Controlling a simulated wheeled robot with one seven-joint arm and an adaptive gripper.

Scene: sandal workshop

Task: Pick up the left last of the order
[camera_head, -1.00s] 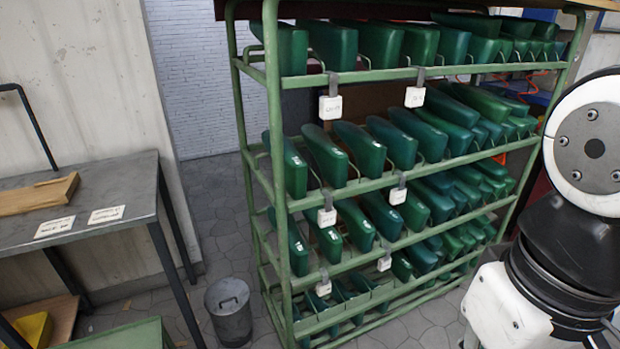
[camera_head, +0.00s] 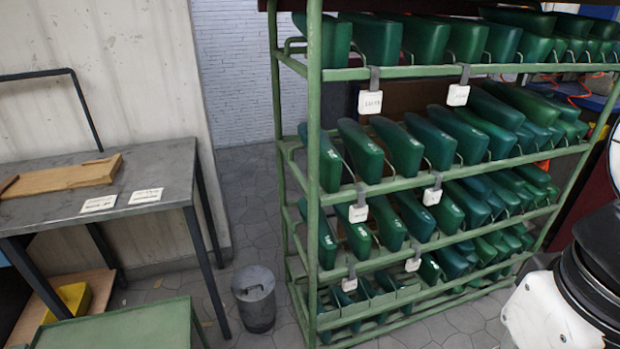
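Several green lasts stand on edge in rows on a green metal rack (camera_head: 314,180). The top row (camera_head: 425,42), the second row (camera_head: 403,147) and the third row (camera_head: 390,226) are densely filled. The bottom row (camera_head: 372,290) is partly hidden by the shelf rails. White tags hang from the rails, such as one on the top rail (camera_head: 370,102) and one on the second rail (camera_head: 358,213); their writing is too small to read. I cannot tell which last is the left one of the order. My gripper is out of view; only part of my arm shows at the right edge.
A dark metal table (camera_head: 150,170) at left holds a wooden piece (camera_head: 70,178) and two paper cards (camera_head: 146,196). A grey bin (camera_head: 254,298) stands on the floor between table and rack. A green surface (camera_head: 125,328) is at bottom left, near a yellow bin (camera_head: 70,298).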

